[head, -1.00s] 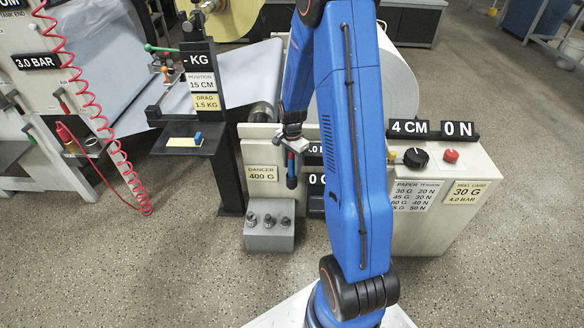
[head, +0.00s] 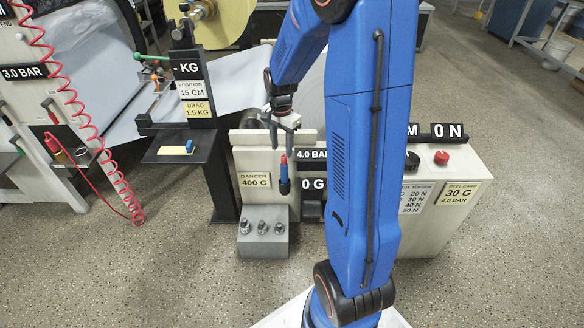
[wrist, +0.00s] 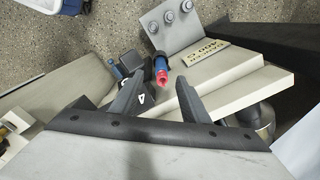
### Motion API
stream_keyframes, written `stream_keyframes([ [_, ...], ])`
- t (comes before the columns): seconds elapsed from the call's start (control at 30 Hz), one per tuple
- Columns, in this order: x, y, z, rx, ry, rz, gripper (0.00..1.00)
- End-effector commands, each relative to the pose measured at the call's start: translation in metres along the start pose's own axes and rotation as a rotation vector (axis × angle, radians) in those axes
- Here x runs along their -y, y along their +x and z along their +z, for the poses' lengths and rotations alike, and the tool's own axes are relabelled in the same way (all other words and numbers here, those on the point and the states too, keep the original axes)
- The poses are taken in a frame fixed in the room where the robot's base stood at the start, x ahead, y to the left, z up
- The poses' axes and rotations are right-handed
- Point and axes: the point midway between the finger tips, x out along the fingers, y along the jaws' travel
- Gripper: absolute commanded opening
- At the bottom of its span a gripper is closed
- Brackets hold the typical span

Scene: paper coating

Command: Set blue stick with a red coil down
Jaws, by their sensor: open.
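The blue stick with a red coil (head: 284,178) stands upright at the front of the grey machine, just left of the 0 G display. Its red top shows above its blue and dark body. In the wrist view, its red end (wrist: 163,77) faces the camera, beyond and between the fingers. My gripper (head: 284,130) is open and empty above the stick, with a visible gap to its top. Both of my gripper's fingers (wrist: 158,95) show spread apart in the wrist view. How the stick is held at its lower end is unclear.
A grey block with several metal weights (head: 263,232) sits low, left of the stick. The DANCER 400 G plate (head: 255,181) is beside it. A black stand with a small shelf (head: 180,150) is further left. A red knob (head: 441,158) is on the right cabinet.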

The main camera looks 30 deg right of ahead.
Motion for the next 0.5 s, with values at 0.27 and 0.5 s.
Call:
stream_keyframes([
  [0.27,-0.031,-0.071,0.052,-0.049,-0.26,-0.068,0.42],
  [0.5,-0.067,-0.118,0.096,-0.097,-0.484,-0.118,0.42],
])
